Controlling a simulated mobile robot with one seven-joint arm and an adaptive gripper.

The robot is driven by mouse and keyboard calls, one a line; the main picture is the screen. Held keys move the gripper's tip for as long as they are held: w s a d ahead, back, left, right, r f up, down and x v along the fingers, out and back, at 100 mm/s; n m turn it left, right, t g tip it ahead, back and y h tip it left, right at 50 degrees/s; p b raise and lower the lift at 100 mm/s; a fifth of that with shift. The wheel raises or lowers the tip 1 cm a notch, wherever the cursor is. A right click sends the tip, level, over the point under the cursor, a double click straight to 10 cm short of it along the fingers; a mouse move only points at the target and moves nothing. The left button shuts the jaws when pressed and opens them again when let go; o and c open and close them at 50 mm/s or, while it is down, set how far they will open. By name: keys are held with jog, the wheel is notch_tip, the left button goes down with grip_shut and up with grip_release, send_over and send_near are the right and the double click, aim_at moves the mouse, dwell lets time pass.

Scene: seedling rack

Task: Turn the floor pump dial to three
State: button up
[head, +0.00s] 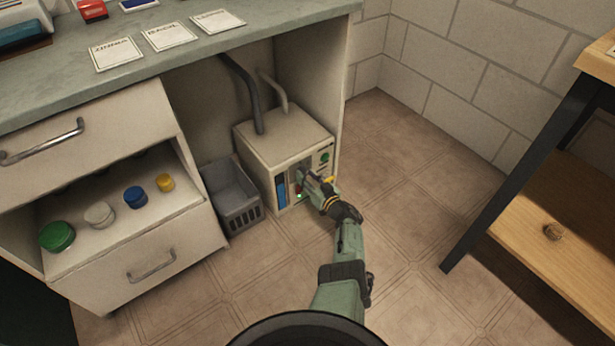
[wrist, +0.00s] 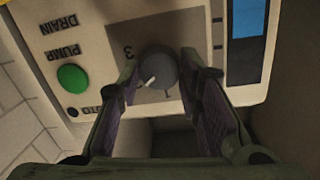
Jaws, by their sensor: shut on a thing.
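The floor pump (head: 281,134) is a cream box on the floor under the counter, its panel facing me. Its dial (wrist: 160,66) is a round grey knob with a white pointer line. My gripper (head: 303,178) reaches the panel from the front. In the wrist view my gripper (wrist: 160,76) has one finger on each side of the dial and is shut on it. The panel lettering appears upside down there. The pointer is toward the lower left of the picture, and the printed 3 (wrist: 128,52) is left of the knob, higher up. Other dial numbers are mostly hidden.
A green button (wrist: 72,78) and a blue strip (wrist: 245,38) flank the dial. A grey basket (head: 231,197) stands left of the pump. An open drawer (head: 130,232) holds coloured lids. A wooden shelf unit (head: 545,205) stands right; floor between is clear.

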jog(key=m, duration=0.6)
jog(key=shift+g+y, duration=0.3)
jog(key=m+b, duration=0.1)
jog(key=m, duration=0.4)
jog(key=shift+m+y, duration=0.3)
jog(key=shift+y, duration=0.1)
jog(key=shift+b, duration=0.3)
jog(key=o, duration=1.2)
jog(key=shift+w, duration=0.1)
jog(key=shift+c, duration=0.2)
jog(key=shift+d, duration=0.2)
jog(key=shift+s+d, duration=0.4)
jog(key=v, duration=0.6)
jog(key=shift+s+r, duration=0.2)
